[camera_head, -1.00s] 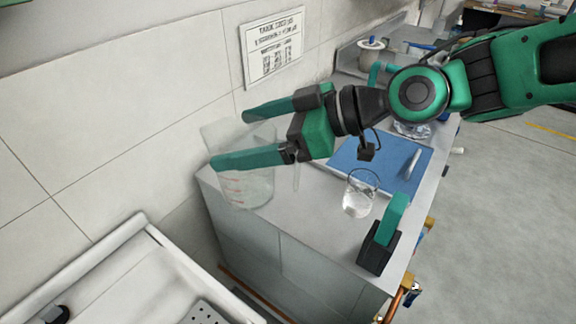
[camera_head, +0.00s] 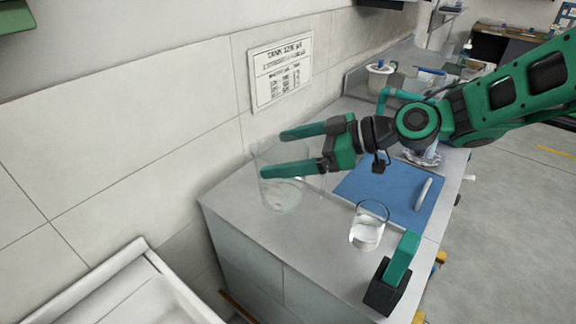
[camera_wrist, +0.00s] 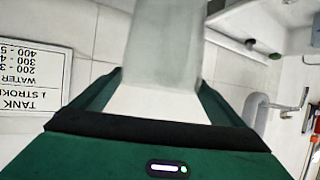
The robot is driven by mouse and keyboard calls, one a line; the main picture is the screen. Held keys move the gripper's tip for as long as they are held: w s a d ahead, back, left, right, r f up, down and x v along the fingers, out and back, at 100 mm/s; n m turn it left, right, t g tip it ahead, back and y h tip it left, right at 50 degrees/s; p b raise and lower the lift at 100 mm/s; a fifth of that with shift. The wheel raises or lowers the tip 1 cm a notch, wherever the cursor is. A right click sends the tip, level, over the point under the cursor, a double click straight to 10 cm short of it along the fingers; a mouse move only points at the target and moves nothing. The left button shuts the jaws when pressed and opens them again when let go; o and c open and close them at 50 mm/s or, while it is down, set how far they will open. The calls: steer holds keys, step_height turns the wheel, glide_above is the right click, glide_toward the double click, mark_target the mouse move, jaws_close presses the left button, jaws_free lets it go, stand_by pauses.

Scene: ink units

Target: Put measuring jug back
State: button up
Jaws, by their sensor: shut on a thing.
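In the wrist view the jug's pale wall (camera_wrist: 165,45) rises between the fingers. The jug's base is at or just over the counter top; I cannot tell whether it touches.
A glass beaker (camera_head: 368,228) with clear content stands right of the jug. A blue mat (camera_head: 385,190) lies behind it. A green and black block-like tool (camera_head: 393,275) stands at the front edge. A sign (camera_head: 281,72) hangs on the wall; a white basin (camera_head: 125,285) is front left.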

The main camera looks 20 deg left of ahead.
steer(key=shift+w+d+f, duration=0.1)
steer(key=shift+w+f, duration=0.2)
steer(key=shift+w, duration=0.1)
steer(key=shift+f, duration=2.1)
steer(key=o, duration=1.4)
steer(key=shift+o, duration=0.2)
steer(key=v, duration=1.2)
